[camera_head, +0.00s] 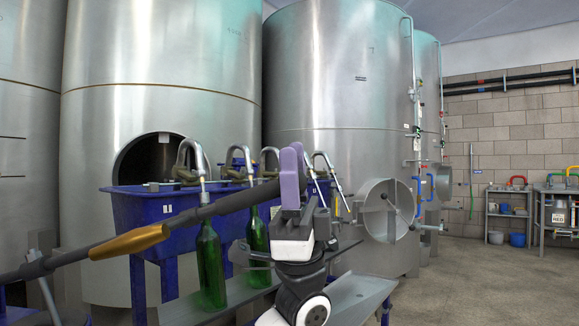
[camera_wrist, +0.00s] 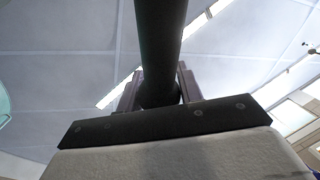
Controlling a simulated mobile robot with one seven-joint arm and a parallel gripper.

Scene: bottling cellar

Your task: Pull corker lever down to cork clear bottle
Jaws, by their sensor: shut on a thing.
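A long dark bar, which I take for the corker lever (camera_head: 232,203), slants from the lower left edge up to my gripper in the head view. It carries a gold-brown sleeve (camera_head: 130,242) on its left part. My gripper (camera_head: 292,172), with purple fingers, is shut on the bar near its right end. In the wrist view the dark bar (camera_wrist: 161,40) runs between the fingers and away upward. The corker's body is not clearly in view. I see no clear bottle; two green bottles (camera_head: 210,267) (camera_head: 257,236) stand behind the bar, without visible corks.
A blue filler trough (camera_head: 128,206) with several metal spouts (camera_head: 190,152) stands behind the bar. A metal shelf (camera_head: 352,297) runs below the bottles and beside my arm. Large steel tanks (camera_head: 335,80) fill the back. The floor at right (camera_head: 470,270) is clear.

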